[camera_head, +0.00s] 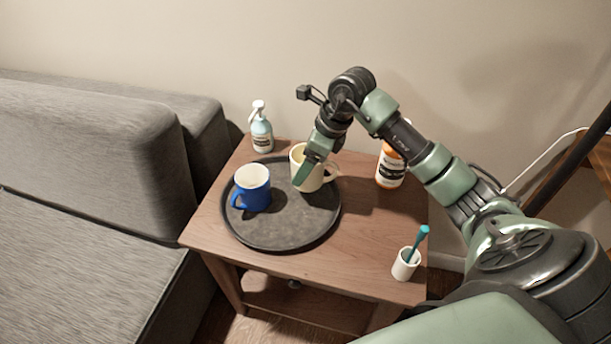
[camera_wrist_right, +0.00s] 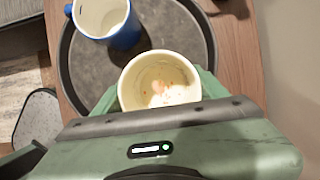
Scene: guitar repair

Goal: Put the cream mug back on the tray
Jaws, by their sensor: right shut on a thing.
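The cream mug (camera_head: 312,178) is upright at the right back part of the round dark tray (camera_head: 295,235). I cannot tell whether its base touches the tray. My right gripper (camera_head: 308,172) reaches down over the mug and is shut on it. In the right wrist view the mug (camera_wrist_right: 160,82) shows from above between the green fingers, with its inside visible. A blue mug (camera_head: 252,188) stands on the tray to the left of the cream mug; it also shows in the right wrist view (camera_wrist_right: 122,30). My left gripper is not in view.
The tray lies on a small wooden table (camera_head: 365,240). A spray bottle (camera_head: 261,130) stands at the back left. An orange bottle (camera_head: 390,168) stands right of the cream mug. A white cup (camera_head: 404,265) with a teal brush is at the front right. The tray's front is clear.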

